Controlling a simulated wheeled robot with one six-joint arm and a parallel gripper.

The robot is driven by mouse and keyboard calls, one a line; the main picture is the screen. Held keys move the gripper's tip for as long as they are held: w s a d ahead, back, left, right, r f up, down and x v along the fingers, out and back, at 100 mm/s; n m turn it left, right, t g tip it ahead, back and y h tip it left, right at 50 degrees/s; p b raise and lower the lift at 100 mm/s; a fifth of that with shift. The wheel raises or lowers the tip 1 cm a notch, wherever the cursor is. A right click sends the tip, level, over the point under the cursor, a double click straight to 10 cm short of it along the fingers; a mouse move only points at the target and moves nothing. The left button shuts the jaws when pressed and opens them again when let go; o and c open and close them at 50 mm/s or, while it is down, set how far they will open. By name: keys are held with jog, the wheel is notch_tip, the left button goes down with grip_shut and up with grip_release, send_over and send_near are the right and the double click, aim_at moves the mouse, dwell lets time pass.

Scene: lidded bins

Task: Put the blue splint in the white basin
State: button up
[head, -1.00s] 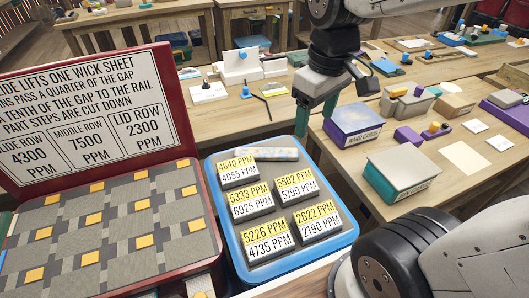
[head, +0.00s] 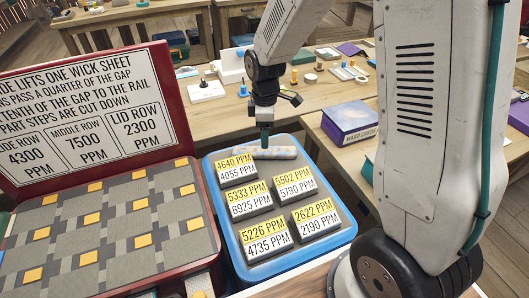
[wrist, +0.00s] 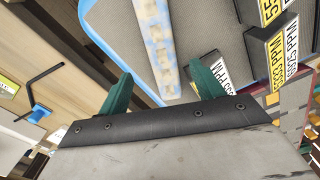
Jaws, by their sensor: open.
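A pale bar with faint blue patches (head: 275,153) lies along the far edge inside the blue-rimmed tray (head: 222,232); it may be the blue splint. My gripper (head: 265,142) is over the bar, pointing down. In the wrist view the green fingers of my gripper (wrist: 162,85) are apart, and the bar (wrist: 155,45) runs lengthwise into the gap between them. The fingers do not grip it. I cannot tell how high they are above it. I cannot make out a white basin in either view.
Several labelled grey blocks (head: 250,200) sit in the tray near the bar. A red-framed board with a raised sign (head: 85,110) stands left. A purple box (head: 350,122) is on the table to the right. White and blue pieces (head: 232,66) stand behind.

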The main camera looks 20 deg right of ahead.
aim_at(264, 152)
notch_tip(264, 152, down, 6)
jog(key=shift+s+a+f, duration=0.1)
jog(key=c, duration=1.2)
jog(key=shift+c, duration=0.2)
jog(key=shift+r, duration=0.2)
